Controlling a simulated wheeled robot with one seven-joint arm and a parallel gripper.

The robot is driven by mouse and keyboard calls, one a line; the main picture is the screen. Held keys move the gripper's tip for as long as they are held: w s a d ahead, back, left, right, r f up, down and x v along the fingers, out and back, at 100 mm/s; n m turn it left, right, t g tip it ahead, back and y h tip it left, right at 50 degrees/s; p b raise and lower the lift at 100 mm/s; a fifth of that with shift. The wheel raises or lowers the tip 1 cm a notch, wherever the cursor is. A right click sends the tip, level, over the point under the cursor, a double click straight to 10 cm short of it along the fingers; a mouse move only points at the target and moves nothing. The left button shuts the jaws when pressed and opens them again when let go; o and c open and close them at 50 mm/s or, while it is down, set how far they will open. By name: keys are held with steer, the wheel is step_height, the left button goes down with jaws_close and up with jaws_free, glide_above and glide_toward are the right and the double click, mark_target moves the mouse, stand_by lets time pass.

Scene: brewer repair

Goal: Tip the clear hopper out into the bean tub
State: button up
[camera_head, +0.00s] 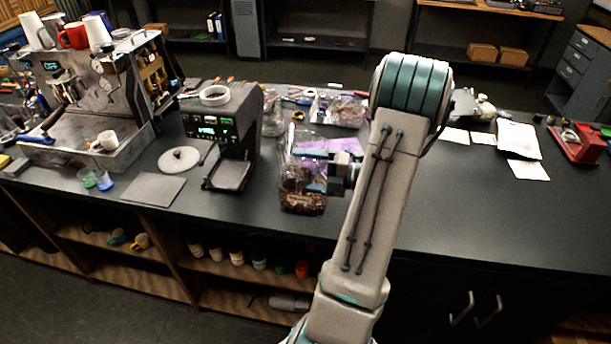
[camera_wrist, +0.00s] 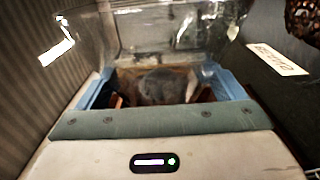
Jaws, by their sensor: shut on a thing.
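My gripper (camera_head: 326,186) is shut on the clear hopper (camera_head: 290,142), at the middle of the counter in the head view. In the wrist view the blue fingers of my gripper (camera_wrist: 163,88) stand on both sides of the clear hopper wall (camera_wrist: 150,30). The hopper looks tilted, but its exact angle is hard to tell. A clear tub with dark beans, apparently the bean tub (camera_head: 303,204), is at the counter's front edge, just below the hopper. Beans also show at the upper right of the wrist view. The boundary between hopper and tub is unclear.
A dark grinder (camera_head: 222,130) stands left of the hopper, with a round white lid (camera_head: 179,159) beside it. The espresso machine (camera_head: 85,90) is farther left. A purple cloth (camera_head: 335,146) and bags lie behind my gripper.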

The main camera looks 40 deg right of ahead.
steer(key=shift+w+d+r+m, duration=0.4)
steer(key=shift+d+r+m, duration=0.05)
steer(key=shift+m, duration=0.35)
steer(key=shift+w+d+r+m, duration=0.35)
steer(key=shift+d+r+m, duration=0.1)
steer(key=shift+m, duration=0.35)
stand_by(0.5)
steer(key=shift+w+d+r+m, duration=0.3)
steer(key=shift+w+d+m, duration=0.3)
steer(key=shift+m, duration=0.4)
steer(key=shift+w+d+r+m, duration=0.3)
steer(key=shift+w+d+m, duration=0.3)
steer(key=shift+m, duration=0.4)
stand_by(1.2)
steer(key=shift+s, duration=0.1)
steer(key=s+a+n, duration=0.2)
steer(key=n, duration=0.1)
steer(key=shift+f, duration=0.4)
steer(key=shift+w, duration=0.1)
steer(key=shift+f, duration=0.1)
